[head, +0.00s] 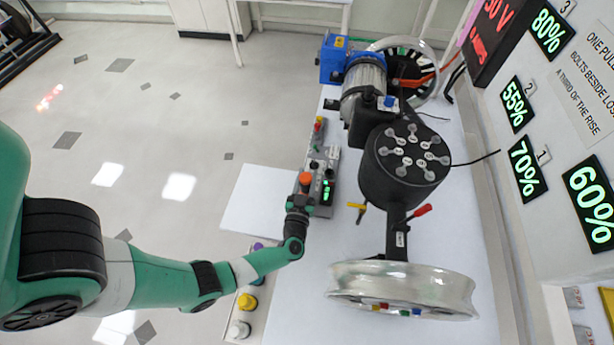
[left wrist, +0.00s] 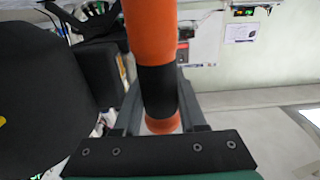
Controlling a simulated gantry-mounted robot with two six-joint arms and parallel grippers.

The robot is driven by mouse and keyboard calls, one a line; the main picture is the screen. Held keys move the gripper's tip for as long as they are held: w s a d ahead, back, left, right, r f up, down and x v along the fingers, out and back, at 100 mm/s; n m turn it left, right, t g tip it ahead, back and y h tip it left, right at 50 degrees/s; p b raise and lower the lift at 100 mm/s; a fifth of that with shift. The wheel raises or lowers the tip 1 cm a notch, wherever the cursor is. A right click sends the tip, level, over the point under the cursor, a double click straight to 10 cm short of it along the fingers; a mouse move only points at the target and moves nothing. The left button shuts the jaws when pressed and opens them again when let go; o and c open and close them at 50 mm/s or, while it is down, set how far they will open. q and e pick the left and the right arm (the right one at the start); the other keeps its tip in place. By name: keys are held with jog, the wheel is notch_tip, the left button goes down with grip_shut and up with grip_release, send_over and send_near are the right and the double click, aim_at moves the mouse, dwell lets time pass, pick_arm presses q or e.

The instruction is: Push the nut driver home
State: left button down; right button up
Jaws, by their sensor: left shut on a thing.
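The nut driver has an orange-and-black handle (left wrist: 152,45), which stands large in the left wrist view between the fingers. My left gripper (head: 299,202) is shut on the nut driver, with the arm reaching in from the left. The driver's lower end is hidden from both views, so I cannot tell what it touches. My right gripper is not in view.
A metal wheel rim (head: 455,290) is at the near side. A yellow-handled tool (head: 362,207) and several colored knobs (head: 246,302) lie nearby.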

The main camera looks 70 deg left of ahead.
pick_arm(q)
jog(key=shift+c, duration=2)
grip_release()
jog(key=p+v, duration=0.2)
jog(key=v, duration=0.9)
jog(key=shift+d, duration=0.3)
jog(key=shift+s+p, duration=0.1)
jog(key=shift+p, duration=0.2)
